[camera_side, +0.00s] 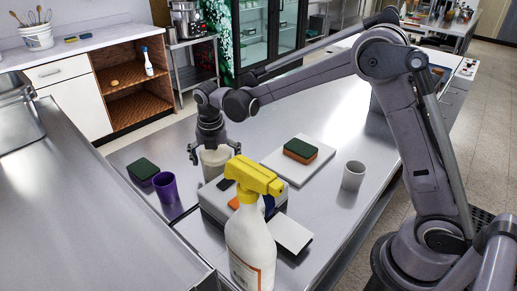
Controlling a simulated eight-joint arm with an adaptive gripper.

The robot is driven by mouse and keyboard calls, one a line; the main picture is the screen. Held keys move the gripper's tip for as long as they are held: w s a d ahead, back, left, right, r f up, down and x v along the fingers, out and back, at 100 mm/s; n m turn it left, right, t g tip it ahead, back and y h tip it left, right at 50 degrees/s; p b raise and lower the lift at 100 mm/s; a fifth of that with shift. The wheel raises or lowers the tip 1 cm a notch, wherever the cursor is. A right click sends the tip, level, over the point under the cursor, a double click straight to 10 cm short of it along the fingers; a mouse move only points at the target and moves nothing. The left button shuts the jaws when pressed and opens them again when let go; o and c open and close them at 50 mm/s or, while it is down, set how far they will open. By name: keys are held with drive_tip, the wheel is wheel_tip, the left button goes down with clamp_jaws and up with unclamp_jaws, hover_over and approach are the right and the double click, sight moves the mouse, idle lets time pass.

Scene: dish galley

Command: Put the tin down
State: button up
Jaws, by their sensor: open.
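A pale cylindrical tin (214,165) stands upright at the near side of the steel counter, left of the middle of the side view. Its lower end is at the back edge of a grey box-like block (213,201); I cannot tell whether it rests on the block or behind it. My gripper (213,153) points down over the tin. Its fingers are open, one on each side, and the tin's top is hidden beneath the gripper's body.
A spray bottle (249,240) with a yellow head stands in front. A purple cup (166,187) and green sponge (143,170) are left of the tin.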

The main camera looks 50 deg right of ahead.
drive_tip(key=r, duration=0.7)
drive_tip(key=s+a+r, duration=0.1)
drive_tip(key=r, duration=0.2)
drive_tip(key=shift+s+a+r, duration=0.1)
drive_tip(key=shift+r, duration=0.3)
drive_tip(key=shift+s+r, duration=0.1)
drive_tip(key=shift+r, duration=0.15)
drive_tip(key=shift+s+r+m, duration=0.25)
drive_tip(key=shift+m, duration=0.05)
drive_tip(key=s+d+r+m+t+y, duration=0.1)
drive_tip(key=s+d+m, duration=0.1)
drive_tip(key=s+m, duration=0.4)
drive_tip(key=s+d+r+m+t, duration=0.1)
drive_tip(key=s+d+m+t, duration=0.15)
drive_tip(key=s+m, duration=0.35)
drive_tip(key=s+d+f+m+t, duration=0.2)
drive_tip(key=s+f+m, duration=0.3)
drive_tip(key=s+m, duration=0.5)
drive_tip(key=m, duration=0.4)
drive_tip(key=shift+d, duration=0.35)
